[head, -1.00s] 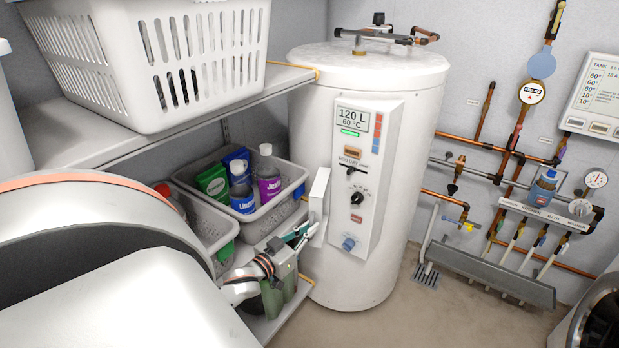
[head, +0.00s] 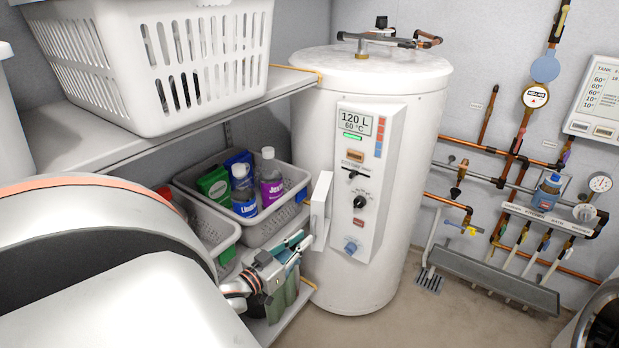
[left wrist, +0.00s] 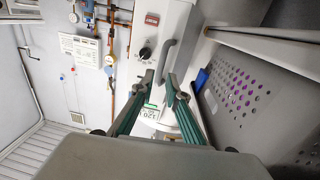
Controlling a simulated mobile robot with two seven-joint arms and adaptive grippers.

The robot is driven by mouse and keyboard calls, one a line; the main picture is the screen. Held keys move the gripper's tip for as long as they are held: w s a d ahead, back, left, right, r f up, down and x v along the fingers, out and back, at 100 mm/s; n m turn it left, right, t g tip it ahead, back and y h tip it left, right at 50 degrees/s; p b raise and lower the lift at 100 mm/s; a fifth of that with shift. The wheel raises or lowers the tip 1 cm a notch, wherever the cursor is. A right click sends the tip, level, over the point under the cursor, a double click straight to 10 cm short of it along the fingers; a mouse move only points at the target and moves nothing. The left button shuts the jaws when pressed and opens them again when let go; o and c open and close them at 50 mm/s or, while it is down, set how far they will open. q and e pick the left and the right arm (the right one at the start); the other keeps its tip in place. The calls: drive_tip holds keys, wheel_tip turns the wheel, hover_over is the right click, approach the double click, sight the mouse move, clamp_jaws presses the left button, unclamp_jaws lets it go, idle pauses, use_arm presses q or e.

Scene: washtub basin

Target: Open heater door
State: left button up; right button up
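The white heater (head: 372,200) is an upright cylinder with a control panel (head: 369,150) on its front, showing "120 L 60 °C". A narrow white box-like part (head: 321,211), likely the door, stands out at the panel's left side. How far it is open I cannot tell. A curved grey handle (left wrist: 166,60) shows in the left wrist view, beside the dark knob (left wrist: 145,54). My left gripper (head: 304,240) is low at the left of this part. In the left wrist view its green-edged fingers (left wrist: 161,76) are apart, with nothing clearly between them, near the handle's end. My right gripper is out of view.
A shelf (head: 150,125) holds a white basket (head: 130,95) above my left arm. A grey bin with bottles (head: 270,222) is close behind the gripper. Pipes (head: 500,180) line the right wall.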

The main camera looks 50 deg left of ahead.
use_arm(q)
drive_tip(key=s+d, duration=0.1)
drive_tip(key=s, duration=0.6)
